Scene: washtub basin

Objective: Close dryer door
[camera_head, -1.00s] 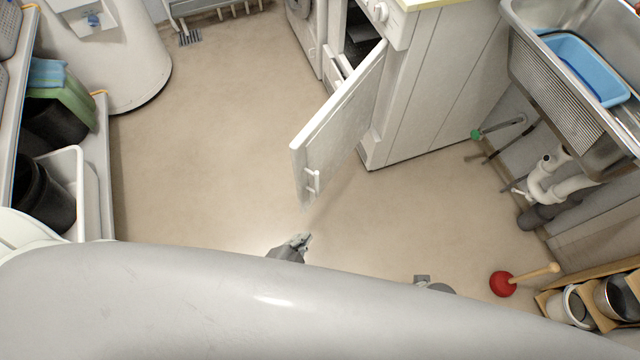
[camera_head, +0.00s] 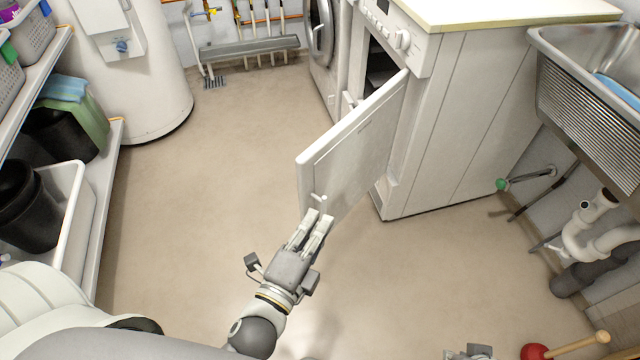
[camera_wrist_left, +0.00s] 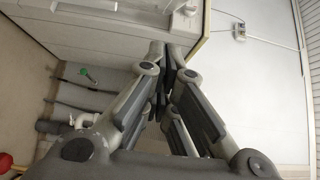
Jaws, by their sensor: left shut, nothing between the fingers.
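The white dryer (camera_head: 455,120) stands at the upper right, with a knob on its front panel. Its door (camera_head: 350,150) hangs open, sticking out toward me from the dark opening. A small handle (camera_head: 319,198) sits low on the door's free end. My left gripper (camera_head: 319,215) is shut and empty, its fingertips just in front of the handle in the head view; I cannot tell if they touch the door. In the wrist view the left fingers (camera_wrist_left: 162,50) meet near the middle. A small part of what looks like my right gripper (camera_head: 470,353) shows at the bottom edge, its fingers unclear.
A metal sink (camera_head: 580,100) with pipes below is at the right, and a plunger (camera_head: 565,348) lies at the lower right. Shelves with baskets (camera_head: 25,40) and bins line the left, beside a white tank (camera_head: 135,70). The middle floor is clear.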

